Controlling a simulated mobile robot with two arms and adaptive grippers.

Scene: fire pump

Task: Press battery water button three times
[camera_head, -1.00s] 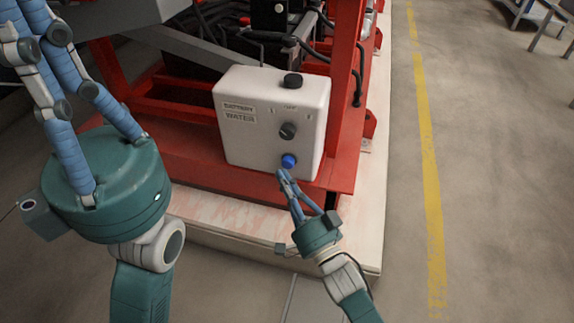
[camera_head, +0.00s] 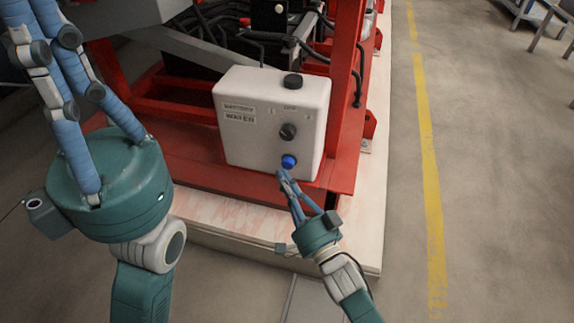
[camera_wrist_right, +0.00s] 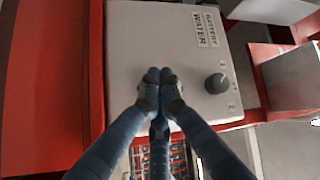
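The battery water box (camera_head: 255,105) is a white box with a "BATTERY WATER" label, mounted on the red frame. A blue button (camera_head: 288,161) sits low on its front, below a dark knob (camera_head: 288,131). My right gripper (camera_head: 281,174) is shut, with its fingertips just below and left of the blue button. I cannot tell whether they touch the box. In the right wrist view the closed fingertips (camera_wrist_right: 158,76) are in front of the box face (camera_wrist_right: 150,35), and the blue button is hidden. My left gripper (camera_head: 45,45) is large at the left, its fingertips not clearly shown.
The red frame (camera_head: 345,90) surrounds the box. Black hoses (camera_head: 265,38) run behind it. A pale plinth (camera_head: 230,225) lies below.

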